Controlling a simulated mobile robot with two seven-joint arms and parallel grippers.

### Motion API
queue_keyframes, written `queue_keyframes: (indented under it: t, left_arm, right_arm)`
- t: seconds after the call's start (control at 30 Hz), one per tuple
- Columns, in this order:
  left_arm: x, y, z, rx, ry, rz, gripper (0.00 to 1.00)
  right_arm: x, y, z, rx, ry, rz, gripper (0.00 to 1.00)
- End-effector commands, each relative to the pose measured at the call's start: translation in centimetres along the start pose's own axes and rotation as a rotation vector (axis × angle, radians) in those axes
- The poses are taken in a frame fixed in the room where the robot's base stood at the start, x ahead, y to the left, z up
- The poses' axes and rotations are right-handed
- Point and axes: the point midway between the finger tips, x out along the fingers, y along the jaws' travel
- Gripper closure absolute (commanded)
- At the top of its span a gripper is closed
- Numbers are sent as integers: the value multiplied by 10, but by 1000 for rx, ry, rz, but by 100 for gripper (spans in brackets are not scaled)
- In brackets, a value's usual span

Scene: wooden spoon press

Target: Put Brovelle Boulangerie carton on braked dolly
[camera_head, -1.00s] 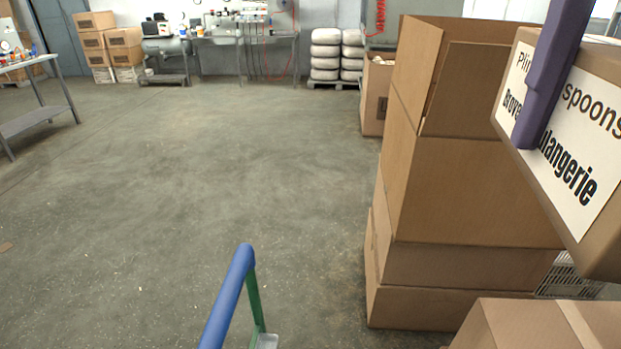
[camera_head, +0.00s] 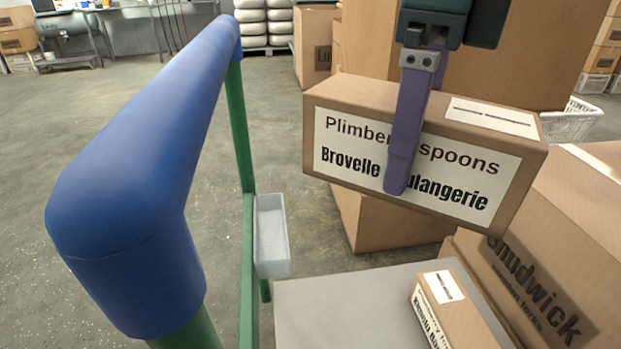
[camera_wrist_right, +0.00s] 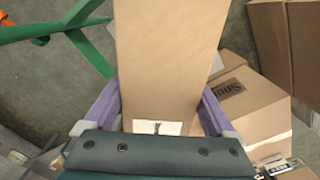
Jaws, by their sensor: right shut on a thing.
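The Brovelle Boulangerie carton (camera_head: 455,165) is a brown box with a white label reading "Plimber... spoons". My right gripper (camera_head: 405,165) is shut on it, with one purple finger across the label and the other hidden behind. The carton hangs slightly tilted above a grey platform (camera_head: 330,300), apart from it. In the right wrist view the carton (camera_wrist_right: 165,60) sits between both fingers of the gripper (camera_wrist_right: 158,110). The platform appears to belong to a green-framed dolly with a thick blue handle (camera_head: 130,170). Its wheels and brake are hidden. My left gripper is out of view.
A small labelled carton (camera_head: 440,300) lies on the platform's right part. A large Snudwick carton (camera_head: 550,250) stands at right. Tall cartons (camera_head: 520,50) rise behind the held one. A grey tray (camera_head: 270,235) is on the green frame. The platform's left part is bare.

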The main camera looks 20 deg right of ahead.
Motion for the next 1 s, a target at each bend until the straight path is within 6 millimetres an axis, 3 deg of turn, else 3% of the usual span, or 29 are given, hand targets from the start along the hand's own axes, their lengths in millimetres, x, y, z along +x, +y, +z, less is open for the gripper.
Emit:
queue_keyframes:
  t: [0.03, 0.2, 0.3, 0.5, 0.67, 1.0]
  left_arm:
    - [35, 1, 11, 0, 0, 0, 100]
    - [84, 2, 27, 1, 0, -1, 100]
    - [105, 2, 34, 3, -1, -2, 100]
    - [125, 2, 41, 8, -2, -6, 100]
    - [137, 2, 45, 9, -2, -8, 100]
    - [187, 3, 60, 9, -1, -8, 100]
  right_arm:
    - [40, -2, -2, 105, 2, 1, 88]
    - [104, -8, -9, 481, 11, -4, 88]
    - [132, -11, -12, 659, 14, -8, 88]
    - [160, -14, -16, 871, 17, -15, 88]
    - [183, -14, -18, 918, 20, -16, 88]
    - [283, -15, -20, 916, 21, -16, 88]
